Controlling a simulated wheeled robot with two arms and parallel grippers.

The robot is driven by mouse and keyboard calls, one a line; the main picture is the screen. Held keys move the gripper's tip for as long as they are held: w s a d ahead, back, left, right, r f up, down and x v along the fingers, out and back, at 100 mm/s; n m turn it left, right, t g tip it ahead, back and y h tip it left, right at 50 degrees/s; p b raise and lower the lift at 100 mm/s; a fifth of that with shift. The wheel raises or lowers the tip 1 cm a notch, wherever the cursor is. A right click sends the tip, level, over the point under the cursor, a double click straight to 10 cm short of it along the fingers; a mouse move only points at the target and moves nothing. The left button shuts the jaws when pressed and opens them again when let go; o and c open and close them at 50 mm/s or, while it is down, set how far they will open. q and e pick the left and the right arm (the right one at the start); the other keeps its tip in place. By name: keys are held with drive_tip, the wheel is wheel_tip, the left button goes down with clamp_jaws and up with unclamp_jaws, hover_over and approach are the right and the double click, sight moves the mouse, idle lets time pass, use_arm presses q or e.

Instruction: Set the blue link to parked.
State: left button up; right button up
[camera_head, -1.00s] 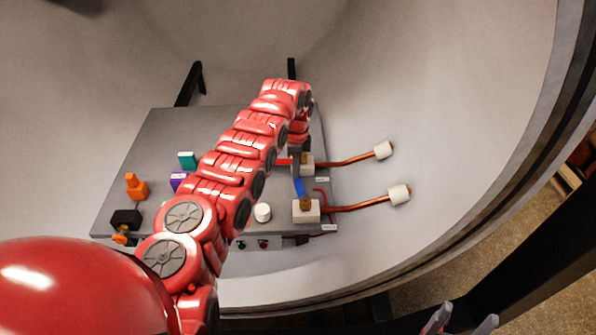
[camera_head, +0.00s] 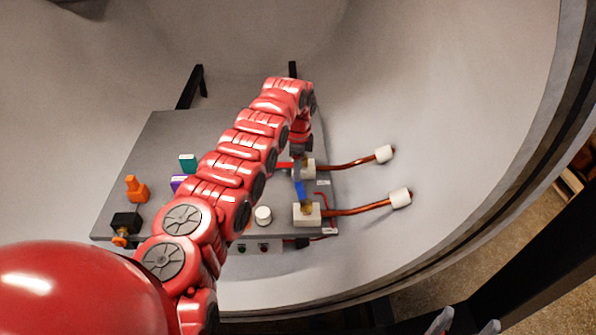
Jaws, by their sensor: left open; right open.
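The blue link (camera_head: 301,191) is a small blue piece on the right part of the grey panel. It lies between two white blocks with brass tops, the near block (camera_head: 307,214) and the far block (camera_head: 308,169). My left gripper (camera_head: 298,172) points down at the far end of the blue link, beside the far block. It is open, and its fingers are partly hidden by my red arm. Whether it touches the link I cannot tell. My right gripper (camera_head: 465,325) is open and empty at the bottom right edge, far from the panel; only its fingertips show.
The grey panel (camera_head: 160,150) sits inside the curved furnace wall. Copper rods with white ends (camera_head: 384,154) stick out to the right. A white knob (camera_head: 263,215), a teal block (camera_head: 188,163), an orange piece (camera_head: 137,189) and a black block (camera_head: 126,222) stand on the panel.

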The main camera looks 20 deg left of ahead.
use_arm(q)
wheel_tip(320, 180, up, 16)
drive_tip(key=p, duration=0.1)
drive_tip(key=shift+r, duration=0.2)
drive_tip(key=shift+f, duration=0.1)
drive_tip(key=shift+s, duration=0.1)
idle(0.3)
